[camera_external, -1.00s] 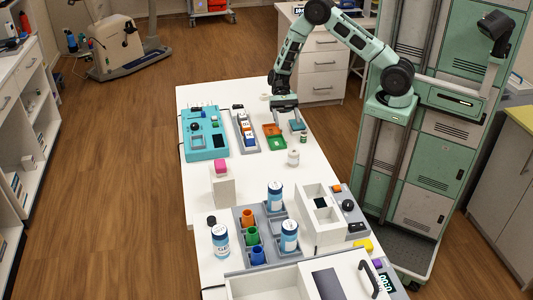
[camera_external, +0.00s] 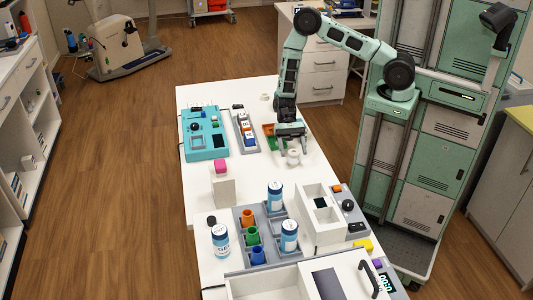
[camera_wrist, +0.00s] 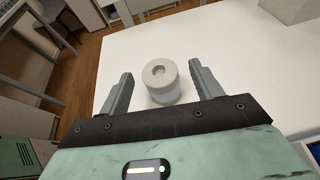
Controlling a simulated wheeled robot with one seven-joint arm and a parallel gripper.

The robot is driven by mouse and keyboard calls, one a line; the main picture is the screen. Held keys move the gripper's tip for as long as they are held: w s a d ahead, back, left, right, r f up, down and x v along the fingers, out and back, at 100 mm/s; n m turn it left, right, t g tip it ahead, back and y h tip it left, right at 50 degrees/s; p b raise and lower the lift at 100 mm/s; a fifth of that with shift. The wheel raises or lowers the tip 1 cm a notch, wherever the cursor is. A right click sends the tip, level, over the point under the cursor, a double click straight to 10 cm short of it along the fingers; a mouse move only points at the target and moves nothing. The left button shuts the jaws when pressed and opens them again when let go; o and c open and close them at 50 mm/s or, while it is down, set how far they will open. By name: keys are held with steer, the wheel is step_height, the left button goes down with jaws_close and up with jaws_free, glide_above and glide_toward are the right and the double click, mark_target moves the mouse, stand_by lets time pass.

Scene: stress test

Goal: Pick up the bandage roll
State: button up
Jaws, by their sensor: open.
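The bandage roll (camera_external: 293,158) is a small white cylinder standing upright on the white table, near its right edge. In the wrist view the roll (camera_wrist: 161,82) shows a round hole in its top. My gripper (camera_external: 292,146) is open, just behind and above the roll in the external view. In the wrist view my gripper (camera_wrist: 157,80) has one finger on each side of the roll, with a visible gap to both. I cannot tell from these frames how far the fingertips are above the table.

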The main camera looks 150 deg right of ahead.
mark_target(295, 158)
steer(key=x, duration=0.3)
steer(key=shift+w+a+p, duration=0.25)
steer(key=shift+w+p, duration=0.1)
steer(key=shift+p, duration=0.05)
steer(key=c, duration=1.1)
steer(key=shift+o, duration=0.2)
